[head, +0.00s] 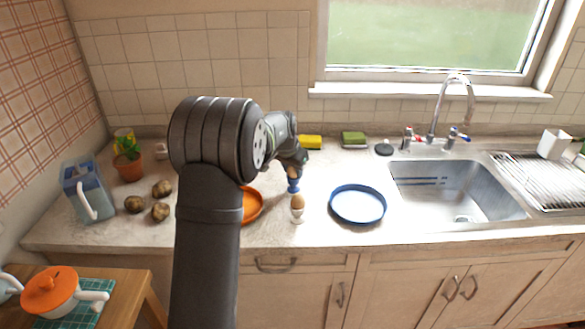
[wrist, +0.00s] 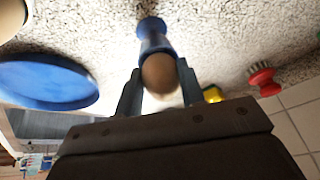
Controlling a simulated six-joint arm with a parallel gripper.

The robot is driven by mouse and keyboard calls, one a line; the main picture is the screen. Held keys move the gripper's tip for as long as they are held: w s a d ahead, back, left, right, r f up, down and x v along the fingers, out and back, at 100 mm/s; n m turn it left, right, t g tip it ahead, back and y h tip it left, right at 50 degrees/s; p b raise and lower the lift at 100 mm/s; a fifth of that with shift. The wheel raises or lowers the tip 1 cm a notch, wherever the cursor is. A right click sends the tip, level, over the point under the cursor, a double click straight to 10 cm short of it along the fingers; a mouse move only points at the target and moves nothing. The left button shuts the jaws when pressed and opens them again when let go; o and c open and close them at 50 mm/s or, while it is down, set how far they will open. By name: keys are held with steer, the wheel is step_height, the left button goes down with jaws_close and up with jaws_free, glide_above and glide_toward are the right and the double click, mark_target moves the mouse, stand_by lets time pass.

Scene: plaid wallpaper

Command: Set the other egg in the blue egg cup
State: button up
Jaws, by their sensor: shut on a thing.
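The blue egg cup (head: 293,185) stands upright on the counter behind another egg cup. It also shows in the wrist view (wrist: 151,30), straight ahead of the fingers. My gripper (wrist: 159,72) is shut on a brown egg (wrist: 160,76), with one finger on each side. The egg is at the mouth of the blue cup and overlaps its rim in the wrist view. I cannot tell whether it rests in the cup. In the head view my gripper (head: 294,170) is just above the blue cup. A second brown egg (head: 297,202) sits in a white egg cup (head: 297,216) in front.
A blue plate (head: 358,222) lies to the right, near the sink (head: 455,190). An orange plate (head: 251,205) is partly hidden behind my arm. A yellow sponge (head: 310,142) and a green one (head: 354,138) lie by the wall. Several potatoes (head: 160,211) lie to the left.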

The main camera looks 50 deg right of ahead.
steer(key=o, duration=0.7)
steer(key=v, duration=1.7)
steer(key=shift+s+a+r, duration=0.1)
steer(key=shift+r, duration=0.05)
steer(key=x, duration=1.7)
steer(key=shift+f, duration=0.25)
steer(key=shift+r, duration=0.15)
